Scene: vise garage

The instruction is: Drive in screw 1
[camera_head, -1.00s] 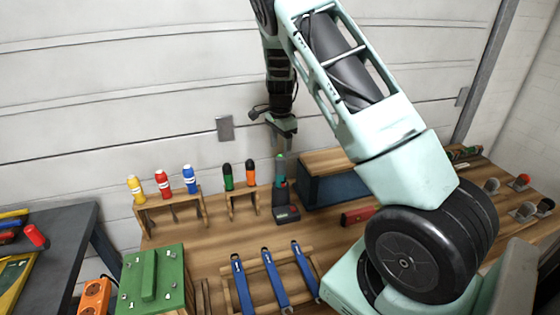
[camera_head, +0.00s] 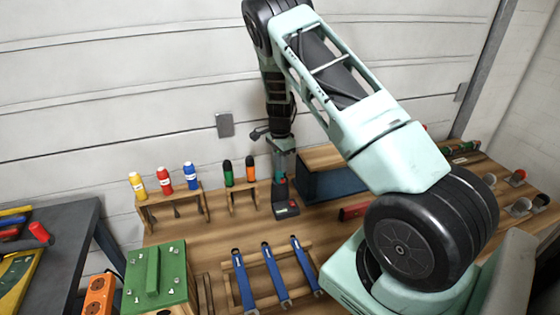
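A green plate (camera_head: 171,268) with a raised green bar sits on a wooden block at the lower left. Several small grey screws stand around the bar; I cannot tell which is screw 1. A dark upright power driver (camera_head: 287,209) with a red spot and a wide base stands on the bench near the back wall. My gripper (camera_head: 282,152) points down directly over the driver and overlaps its top in this view. The fingers are too small and hidden to show whether they are open or touch the driver.
Red, yellow and blue bottles (camera_head: 164,181) stand in a wooden rack, with green- and orange-handled tools (camera_head: 250,170) beside it. Blue wrenches (camera_head: 274,273) lie on a wooden frame in front. A dark blue box (camera_head: 335,184) stands close right of the driver.

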